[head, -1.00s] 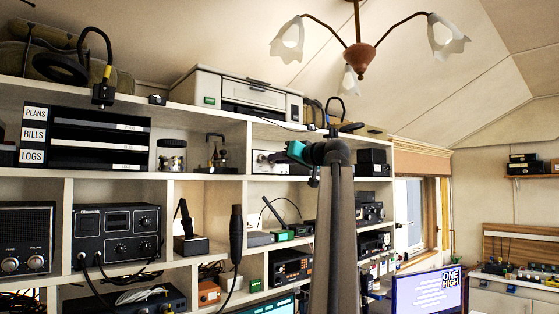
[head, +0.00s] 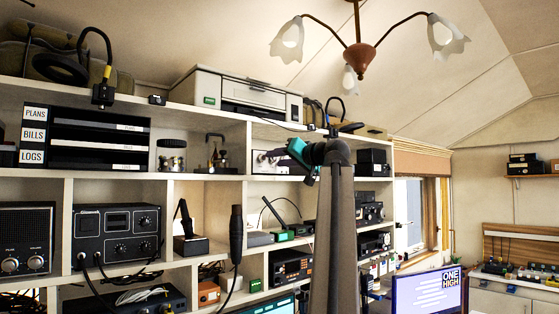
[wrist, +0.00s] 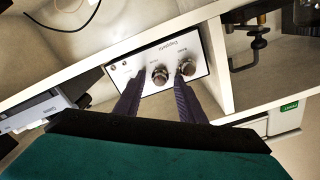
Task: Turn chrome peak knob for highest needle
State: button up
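A white panel (wrist: 150,50) with two chrome knobs sits in a shelf cubby; it shows upside down in the wrist view, its small labels too unclear to read. One chrome knob (wrist: 159,75) is near the panel's middle. The second knob (wrist: 188,68) is to its right, partly behind a finger. My gripper (wrist: 159,78) is open, its two dark fingers either side of the middle knob. I cannot tell if they touch it. In the head view the white panel (head: 260,161) is partly hidden by my gripper (head: 283,159).
White shelf boards (wrist: 215,62) frame the cubby closely around my fingers. A metal clamp-like device (wrist: 245,45) stands in the neighbouring cubby. A grey printer-like box (head: 245,92) stands on the shelf top. A monitor (head: 428,291) is at lower right.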

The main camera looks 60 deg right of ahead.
dwell(0.3)
jog(key=b+v, duration=0.2)
jog(key=v, duration=1.1)
jog(key=shift+s+a, duration=0.2)
jog(key=shift+s, duration=0.15)
dwell(0.9)
jog(key=shift+c, duration=1.4)
jog(key=shift+n, duration=0.3)
